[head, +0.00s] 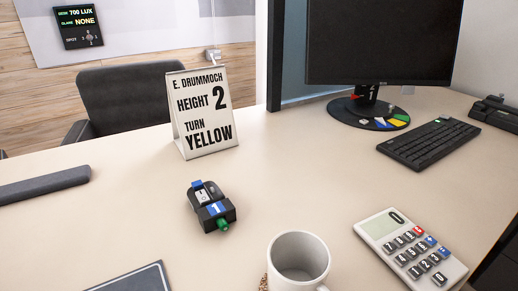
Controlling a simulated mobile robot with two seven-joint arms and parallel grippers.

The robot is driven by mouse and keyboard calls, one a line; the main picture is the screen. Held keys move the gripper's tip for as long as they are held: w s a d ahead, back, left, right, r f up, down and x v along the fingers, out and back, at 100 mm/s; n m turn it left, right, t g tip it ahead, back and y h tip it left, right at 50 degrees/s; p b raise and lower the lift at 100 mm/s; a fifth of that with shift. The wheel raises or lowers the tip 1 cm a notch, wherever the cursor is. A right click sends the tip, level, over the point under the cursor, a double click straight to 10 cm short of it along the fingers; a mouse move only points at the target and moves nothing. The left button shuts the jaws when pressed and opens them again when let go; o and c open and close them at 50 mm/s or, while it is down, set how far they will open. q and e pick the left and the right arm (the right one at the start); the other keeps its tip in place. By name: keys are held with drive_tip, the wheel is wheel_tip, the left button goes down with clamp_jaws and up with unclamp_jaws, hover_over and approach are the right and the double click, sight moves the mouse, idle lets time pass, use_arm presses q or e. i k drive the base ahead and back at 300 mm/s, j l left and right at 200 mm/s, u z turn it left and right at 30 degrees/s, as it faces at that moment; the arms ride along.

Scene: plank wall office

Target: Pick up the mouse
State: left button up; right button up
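A small black mouse-like object (203,194) sits on the desk near the middle of the head view. Its upper part is rounded, with a blue patch and a white label. Its near end is a black block (217,213) with a blue "1" label and a green knob (223,225). I cannot tell whether the block is part of the mouse or a holder touching it. Neither of my grippers is in view.
A sign (203,112) stands behind the mouse. A white mug (299,258) and calculator (411,248) are nearer, to the right. A keyboard (429,144) and monitor (385,42) are at right. A dark bar (45,185) lies left. Bare desk (300,180) surrounds the mouse.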

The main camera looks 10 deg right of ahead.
sight(219, 206)
drive_tip(key=i+l+u, duration=0.2)
drive_tip(key=u, duration=0.2)
drive_tip(key=i+l+u, duration=0.55)
drive_tip(key=u, duration=0.25)
drive_tip(key=l, duration=0.1)
